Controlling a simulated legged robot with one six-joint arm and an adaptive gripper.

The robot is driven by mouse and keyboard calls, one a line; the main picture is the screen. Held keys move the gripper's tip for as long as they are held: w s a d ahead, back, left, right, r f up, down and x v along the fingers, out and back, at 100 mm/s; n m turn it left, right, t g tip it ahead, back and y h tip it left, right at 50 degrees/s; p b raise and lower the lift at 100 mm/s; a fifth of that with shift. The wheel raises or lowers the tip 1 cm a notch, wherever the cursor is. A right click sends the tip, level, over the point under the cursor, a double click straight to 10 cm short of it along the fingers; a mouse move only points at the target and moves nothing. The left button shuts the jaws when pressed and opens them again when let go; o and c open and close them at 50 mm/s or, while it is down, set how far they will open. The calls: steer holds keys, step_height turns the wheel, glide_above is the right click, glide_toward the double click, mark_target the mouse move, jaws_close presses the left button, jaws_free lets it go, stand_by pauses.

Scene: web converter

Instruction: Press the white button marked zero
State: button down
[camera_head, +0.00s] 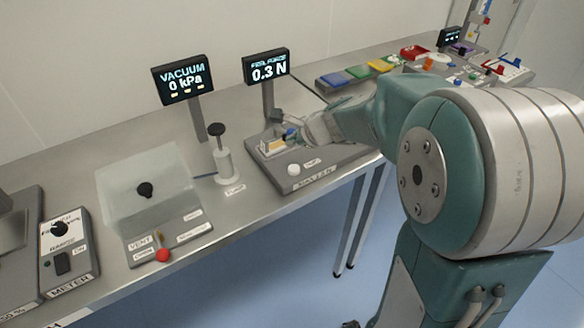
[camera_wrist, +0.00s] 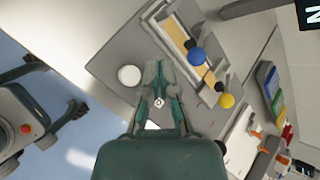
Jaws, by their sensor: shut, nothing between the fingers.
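The round white button (camera_head: 293,170) sits near the front edge of the grey peel-force base plate (camera_head: 340,160). A small label beside it is too small to read surely. In the wrist view the white button (camera_wrist: 129,75) lies just left of my fingertips and is fully uncovered. My gripper (camera_head: 288,137) is over the plate, behind the button in the head view, close to the small fixture. In the wrist view my gripper (camera_wrist: 159,68) has its fingers together, with nothing between them. It is apart from the button in the picture; its height above the plate is unclear.
The fixture (camera_head: 272,147) has a blue knob (camera_wrist: 196,56) and a yellow knob (camera_wrist: 226,100) close to my fingers. The peel force display (camera_head: 268,66) reads 0.3 N. A pump (camera_head: 223,165) and clear vacuum box (camera_head: 145,190) stand left. Coloured trays (camera_head: 357,72) lie behind.

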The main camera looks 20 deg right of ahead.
mark_target(295, 169)
steer(key=f, duration=0.2)
steer(key=d+f, duration=0.1)
steer(key=f, duration=0.3)
steer(key=shift+d, duration=0.4)
steer(key=shift+a+f, duration=0.2)
steer(key=shift+a, duration=0.55)
steer(key=shift+d, duration=0.5)
steer(key=shift+a, duration=0.3)
steer(key=shift+d, duration=0.2)
steer(key=shift+f, duration=0.15)
steer(key=shift+a+f, duration=0.15)
steer(key=shift+f, duration=0.05)
